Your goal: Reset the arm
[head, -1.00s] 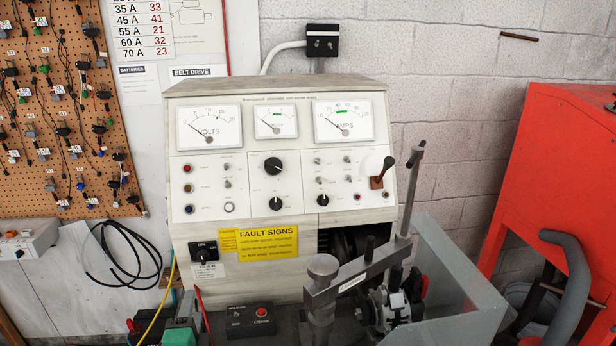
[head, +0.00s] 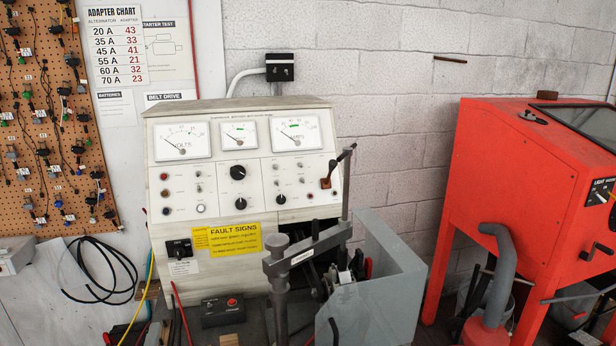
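Neither of my grippers shows in the head view, so I cannot see whether they are open or holding anything. The test bench (head: 240,170) stands in the middle, its front panel carrying dials, knobs and a yellow fault signs label (head: 234,238). A grey metal clamp arm (head: 308,251) reaches over the bench top from a thick post (head: 278,290) to an upright lever (head: 346,190). A part (head: 345,276) under the clamp is mostly hidden by the grey sheet-metal guard (head: 385,270).
A red cabinet (head: 490,190) with a grey hose (head: 500,270) stands at the right. A small red-button control box (head: 223,311) sits at the bench front. A pegboard of leads (head: 50,120) hangs at the left, with black cable (head: 100,270) below.

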